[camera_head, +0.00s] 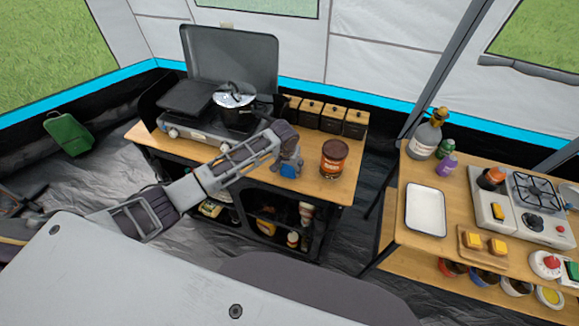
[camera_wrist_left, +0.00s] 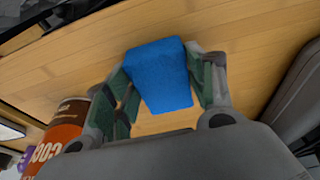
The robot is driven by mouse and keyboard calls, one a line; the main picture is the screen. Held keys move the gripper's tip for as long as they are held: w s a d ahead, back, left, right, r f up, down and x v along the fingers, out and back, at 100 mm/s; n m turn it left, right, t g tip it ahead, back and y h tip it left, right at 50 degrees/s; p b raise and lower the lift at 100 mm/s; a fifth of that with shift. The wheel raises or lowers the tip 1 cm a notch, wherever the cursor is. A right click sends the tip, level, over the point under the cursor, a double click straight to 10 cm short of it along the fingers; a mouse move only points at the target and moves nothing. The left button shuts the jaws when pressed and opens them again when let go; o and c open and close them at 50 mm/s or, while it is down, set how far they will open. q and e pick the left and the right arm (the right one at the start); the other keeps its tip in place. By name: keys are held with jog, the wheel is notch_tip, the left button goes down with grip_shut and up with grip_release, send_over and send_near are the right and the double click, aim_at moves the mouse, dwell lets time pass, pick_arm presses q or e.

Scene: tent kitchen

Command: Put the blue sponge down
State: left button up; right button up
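The blue sponge (camera_wrist_left: 160,75) sits between the two fingers of my left gripper (camera_wrist_left: 163,92) in the left wrist view, with both fingers against its sides. In the head view the left gripper (camera_head: 289,164) is over the front right part of the wooden table (camera_head: 315,186), and a little of the sponge (camera_head: 288,171) shows below it. The sponge is at or just above the tabletop; I cannot tell whether it touches. My right gripper is not in view.
A brown cocoa can (camera_head: 333,159) stands just right of the gripper. A camping stove with a pot (camera_head: 236,102) and several dark boxes (camera_head: 331,116) stand behind. A second table at right holds a white tray (camera_head: 426,208), bottles and a burner.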

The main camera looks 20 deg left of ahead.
pick_arm(q)
jog(key=o, duration=0.4)
jog(key=shift+r, duration=0.15)
jog(key=shift+b+v, duration=0.9)
jog(key=shift+v, duration=5.1)
